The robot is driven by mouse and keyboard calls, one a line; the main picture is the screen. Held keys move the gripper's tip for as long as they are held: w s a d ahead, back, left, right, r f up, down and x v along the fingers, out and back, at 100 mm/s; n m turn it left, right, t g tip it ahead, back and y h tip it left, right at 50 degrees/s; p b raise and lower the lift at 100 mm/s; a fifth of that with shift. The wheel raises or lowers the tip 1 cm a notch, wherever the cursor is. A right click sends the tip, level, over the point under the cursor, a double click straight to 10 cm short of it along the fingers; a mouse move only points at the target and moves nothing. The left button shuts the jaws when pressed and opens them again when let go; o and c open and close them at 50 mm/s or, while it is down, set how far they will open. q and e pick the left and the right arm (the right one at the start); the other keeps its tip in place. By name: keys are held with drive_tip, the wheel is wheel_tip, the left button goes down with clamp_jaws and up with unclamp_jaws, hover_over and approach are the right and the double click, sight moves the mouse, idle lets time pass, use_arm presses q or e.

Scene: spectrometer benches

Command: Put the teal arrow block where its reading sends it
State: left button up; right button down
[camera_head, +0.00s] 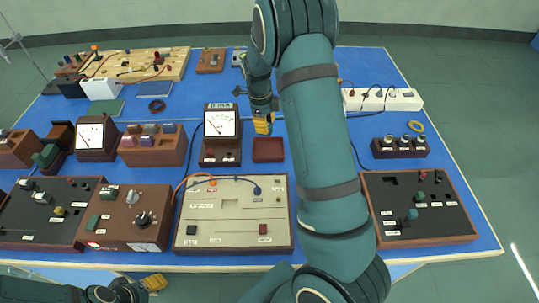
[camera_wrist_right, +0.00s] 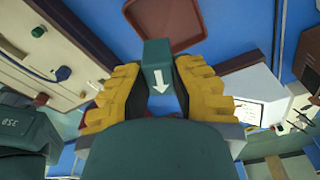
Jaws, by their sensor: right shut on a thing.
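My right gripper (camera_head: 263,122) is above the blue table, just behind a small dark red tray (camera_head: 268,150). In the right wrist view its yellow fingers (camera_wrist_right: 158,95) are closed on the teal arrow block (camera_wrist_right: 157,72). A white arrow on the block points toward the bottom of that view. The block is hard to make out in the head view. The tray (camera_wrist_right: 170,24) lies beyond the block in the wrist view. A meter with a white dial (camera_head: 220,124) stands left of the tray; its reading is too small to tell. My left gripper (camera_head: 152,283) is low at the front edge, its opening unclear.
A beige panel (camera_head: 234,240) with wires and knobs lies in front of the tray. A dark panel (camera_head: 440,220) is at the right. A brown rack of blocks (camera_head: 153,155) and another meter (camera_head: 95,152) stand left. A power strip (camera_head: 382,100) lies back right.

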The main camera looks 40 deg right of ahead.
sight(269, 152)
drive_tip(key=shift+w+d+f, duration=0.1)
drive_tip(key=shift+d, duration=0.4)
drive_tip(key=f+b, duration=0.1)
drive_tip(key=f, duration=0.9)
drive_tip(key=shift+w+d+b, duration=0.1)
drive_tip(key=shift+d+b, duration=0.1)
drive_tip(key=shift+b, duration=0.2)
drive_tip(key=c, duration=0.9)
unclamp_jaws()
drive_tip(key=shift+r, duration=0.4)
drive_tip(key=r, duration=0.3)
drive_tip(key=r+p, duration=0.1)
drive_tip(key=r, duration=0.3)
drive_tip(key=w+r, duration=0.1)
drive_tip(key=r, duration=0.3)
drive_tip(key=shift+w+a+r+p, duration=0.1)
drive_tip(key=shift+a+r+p, duration=0.05)
drive_tip(key=shift+a+p, duration=0.25)
